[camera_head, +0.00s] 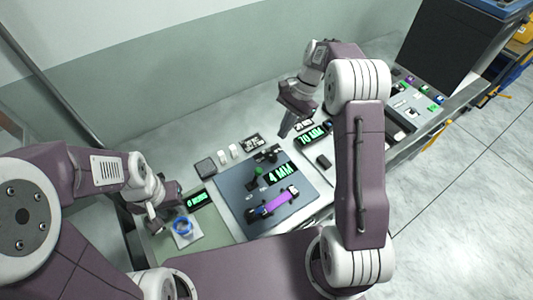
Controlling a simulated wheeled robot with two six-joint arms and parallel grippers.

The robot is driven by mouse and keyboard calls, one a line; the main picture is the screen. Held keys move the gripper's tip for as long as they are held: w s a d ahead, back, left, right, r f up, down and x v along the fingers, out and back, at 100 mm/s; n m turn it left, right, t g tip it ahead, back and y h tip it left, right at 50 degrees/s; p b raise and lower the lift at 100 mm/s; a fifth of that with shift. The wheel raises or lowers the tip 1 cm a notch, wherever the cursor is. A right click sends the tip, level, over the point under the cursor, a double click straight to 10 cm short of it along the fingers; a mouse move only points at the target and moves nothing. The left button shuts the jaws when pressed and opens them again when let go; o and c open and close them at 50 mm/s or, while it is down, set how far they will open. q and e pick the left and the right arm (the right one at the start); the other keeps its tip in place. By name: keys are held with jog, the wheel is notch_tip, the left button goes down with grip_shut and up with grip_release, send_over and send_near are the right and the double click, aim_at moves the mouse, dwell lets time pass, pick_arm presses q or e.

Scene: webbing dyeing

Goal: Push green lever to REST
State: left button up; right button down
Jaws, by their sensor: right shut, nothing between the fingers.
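The green lever (258,171) stands on a dark blue-grey panel (237,190) in the middle of the bench. Small labels lie by its base, too small to read here. My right gripper (284,133) is shut and empty, above the bench behind and to the right of the lever, apart from it. My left gripper (159,228) is low at the left, beside a blue ring (182,226) on a pale square. Whether its fingers are open is too small to tell.
A purple roll (273,203) lies on the panel in front of the lever. A green "4 MM" display (281,174) is right of it, and a "20 MM" display (312,136) stands further back. My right arm crosses the right side. A dark monitor (440,45) stands at back right.

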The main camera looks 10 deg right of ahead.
jog(key=p, duration=0.1)
send_near(255, 178)
jog(key=w+d+f, duration=0.2)
jog(key=d+f, duration=0.1)
jog(key=w+d+f, duration=0.1)
jog(key=f, duration=0.1)
jog(key=shift+d, duration=0.3)
jog(key=a+p, duration=0.1)
jog(key=s+a, duration=0.1)
jog(key=shift+s+a+r+p, duration=0.1)
jog(key=shift+s+a+p, duration=0.1)
jog(key=shift+a+p, duration=0.2)
jog(key=shift+s+a, duration=0.25)
jog(key=shift+a, duration=0.1)
